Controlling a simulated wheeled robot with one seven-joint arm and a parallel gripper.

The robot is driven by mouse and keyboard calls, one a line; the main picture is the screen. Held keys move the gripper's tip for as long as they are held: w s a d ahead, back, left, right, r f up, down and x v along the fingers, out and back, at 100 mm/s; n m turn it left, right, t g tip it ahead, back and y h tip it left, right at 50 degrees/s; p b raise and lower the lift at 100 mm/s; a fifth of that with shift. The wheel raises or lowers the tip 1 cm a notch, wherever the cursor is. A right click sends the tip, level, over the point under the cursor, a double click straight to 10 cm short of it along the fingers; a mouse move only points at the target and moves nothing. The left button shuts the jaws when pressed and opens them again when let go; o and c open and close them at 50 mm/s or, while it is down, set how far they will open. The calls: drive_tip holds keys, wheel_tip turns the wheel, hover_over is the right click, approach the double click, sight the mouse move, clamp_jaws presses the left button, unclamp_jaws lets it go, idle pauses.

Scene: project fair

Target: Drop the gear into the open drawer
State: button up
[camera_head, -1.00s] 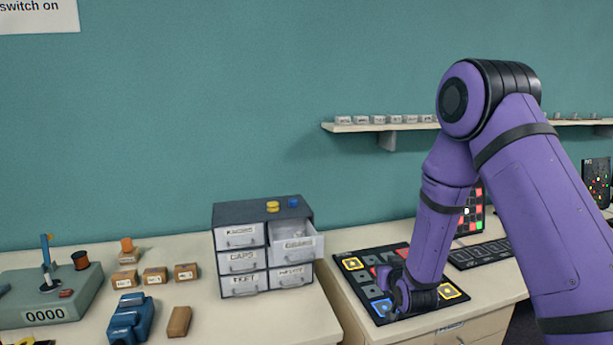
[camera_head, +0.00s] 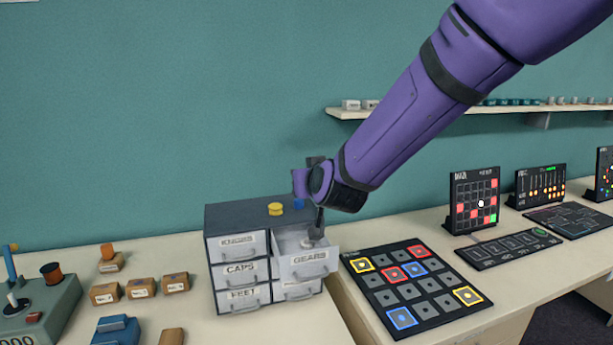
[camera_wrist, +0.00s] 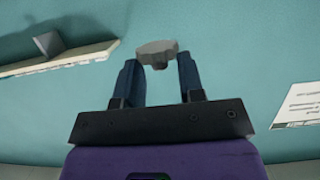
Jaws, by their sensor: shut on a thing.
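The gear (camera_wrist: 157,48), grey with a lobed edge, sits between the tips of my gripper's fingers (camera_wrist: 160,68) in the wrist view. The gear is too small there to make out clearly. The drawer is pulled out from the top right of a grey cabinet (camera_head: 228,219).
Several labelled blocks (camera_head: 141,289) are to the left. A dark board with coloured squares (camera_head: 412,284) lies to the right. A wall shelf (camera_head: 345,113) is behind.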

drive_tip(key=shift+f, duration=2.95)
drive_tip(key=o, duration=1)
drive_tip(key=v, duration=1)
drive_tip(key=shift+s+d+r, duration=0.1)
drive_tip(key=shift+s, duration=0.25)
drive_tip(key=shift+d+r, duration=0.1)
